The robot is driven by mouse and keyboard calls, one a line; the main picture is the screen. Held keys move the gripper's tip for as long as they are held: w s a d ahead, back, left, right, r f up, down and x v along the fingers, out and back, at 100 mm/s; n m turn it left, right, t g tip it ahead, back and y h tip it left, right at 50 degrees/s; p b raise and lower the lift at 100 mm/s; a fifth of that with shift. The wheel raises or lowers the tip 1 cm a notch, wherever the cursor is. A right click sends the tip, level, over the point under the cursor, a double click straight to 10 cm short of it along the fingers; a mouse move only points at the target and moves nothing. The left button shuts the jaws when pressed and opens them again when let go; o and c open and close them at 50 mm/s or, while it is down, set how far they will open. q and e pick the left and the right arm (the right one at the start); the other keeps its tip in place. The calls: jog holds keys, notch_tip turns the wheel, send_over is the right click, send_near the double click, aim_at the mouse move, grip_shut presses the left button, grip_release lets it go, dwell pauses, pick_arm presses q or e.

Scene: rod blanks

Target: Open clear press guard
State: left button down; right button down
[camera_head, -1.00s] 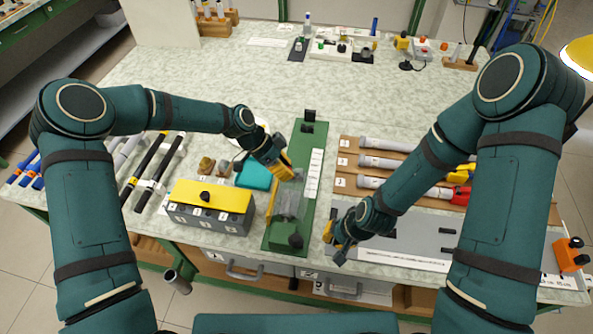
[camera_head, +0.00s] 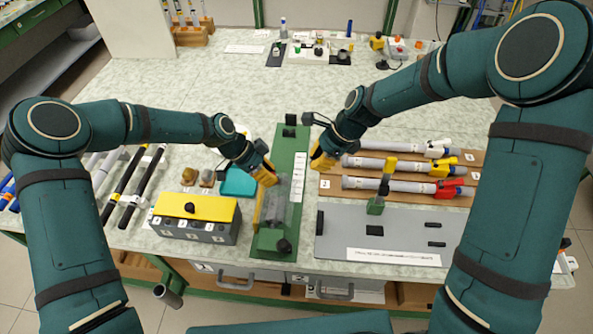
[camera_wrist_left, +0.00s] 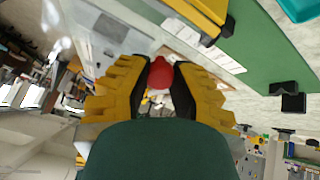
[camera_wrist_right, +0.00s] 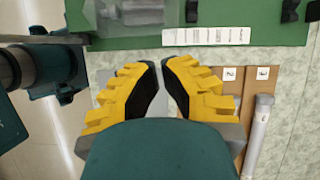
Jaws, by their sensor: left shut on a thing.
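The press with its clear guard (camera_head: 276,198) stands on a long green base (camera_head: 291,150) in the middle of the table. The guard is see-through and hard to make out; a yellow strip runs along its left side. My left gripper (camera_head: 268,178) is at the guard, shut on a red knob (camera_wrist_left: 160,74) seen between its fingers in the left wrist view. What the knob is fixed to is hidden. My right gripper (camera_head: 319,161) is right of the green base, empty, with only a narrow gap between its fingertips (camera_wrist_right: 160,64).
A grey box with a yellow lid (camera_head: 195,207) stands left of the press. A wooden rack (camera_head: 330,183) with several rods lies right, behind a grey mat (camera_head: 340,244). A teal tray (camera_head: 237,182) is near my left gripper.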

aim_at(282, 182)
pick_arm(q)
jog(key=shift+s+f, duration=0.1)
jog(key=shift+f, duration=0.05)
pick_arm(e)
jog(key=x, duration=0.9)
jog(key=shift+s+f, duration=0.1)
jog(key=shift+f, duration=0.1)
jog(key=a, duration=0.3)
jog(key=shift+r, duration=0.2)
jog(key=shift+w+a+r, duration=0.1)
jog(key=shift+w+a, duration=0.15)
jog(key=shift+a, duration=0.3)
jog(key=shift+a+r, duration=0.4)
jog(key=shift+a, duration=0.2)
